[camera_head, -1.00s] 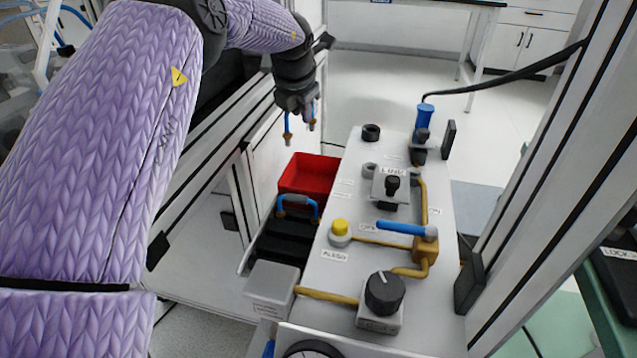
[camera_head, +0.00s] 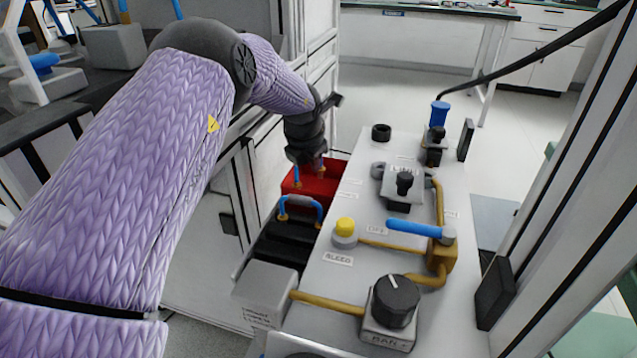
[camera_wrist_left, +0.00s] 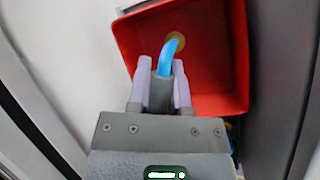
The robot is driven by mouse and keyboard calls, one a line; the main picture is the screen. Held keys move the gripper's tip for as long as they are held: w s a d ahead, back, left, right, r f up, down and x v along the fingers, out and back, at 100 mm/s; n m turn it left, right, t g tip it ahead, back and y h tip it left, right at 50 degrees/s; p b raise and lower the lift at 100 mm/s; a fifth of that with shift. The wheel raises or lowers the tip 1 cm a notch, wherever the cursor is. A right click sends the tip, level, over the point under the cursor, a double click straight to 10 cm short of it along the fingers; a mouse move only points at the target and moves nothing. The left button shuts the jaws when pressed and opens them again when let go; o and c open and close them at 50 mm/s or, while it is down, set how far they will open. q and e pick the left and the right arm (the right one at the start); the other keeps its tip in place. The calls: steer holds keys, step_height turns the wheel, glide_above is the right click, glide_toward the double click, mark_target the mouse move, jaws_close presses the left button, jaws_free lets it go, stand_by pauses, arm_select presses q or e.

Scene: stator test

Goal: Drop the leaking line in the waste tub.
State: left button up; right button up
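The waste tub (camera_head: 329,188) is an open red box beyond the black holder, left of the grey console. My left gripper (camera_head: 308,166) is over it, pointing down, shut on a short blue line (camera_head: 297,176) with brass ends. In the left wrist view, the gripper's pale fingers (camera_wrist_left: 162,84) close on the line's grey middle. The line's blue end (camera_wrist_left: 168,56) shows over the red tub (camera_wrist_left: 215,62). I cannot tell whether the line touches the tub's floor. My right gripper is not in view.
A similar blue line with a grey middle (camera_head: 299,200) rests on the black holder (camera_head: 282,240). The console (camera_head: 350,215) beside it carries a yellow button (camera_head: 345,227), a blue lever (camera_head: 412,229) and a black knob (camera_head: 395,298). A frame post stands left of the tub.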

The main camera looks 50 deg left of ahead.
arm_select(q)
steer(key=o, duration=0.5)
steer(key=shift+r, duration=0.15)
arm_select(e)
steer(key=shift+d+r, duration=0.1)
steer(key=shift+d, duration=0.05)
arm_select(q)
steer(key=p+v, duration=0.6)
steer(key=v, duration=0.3)
steer(key=shift+s+d+r, duration=0.15)
steer(key=shift+r, duration=0.15)
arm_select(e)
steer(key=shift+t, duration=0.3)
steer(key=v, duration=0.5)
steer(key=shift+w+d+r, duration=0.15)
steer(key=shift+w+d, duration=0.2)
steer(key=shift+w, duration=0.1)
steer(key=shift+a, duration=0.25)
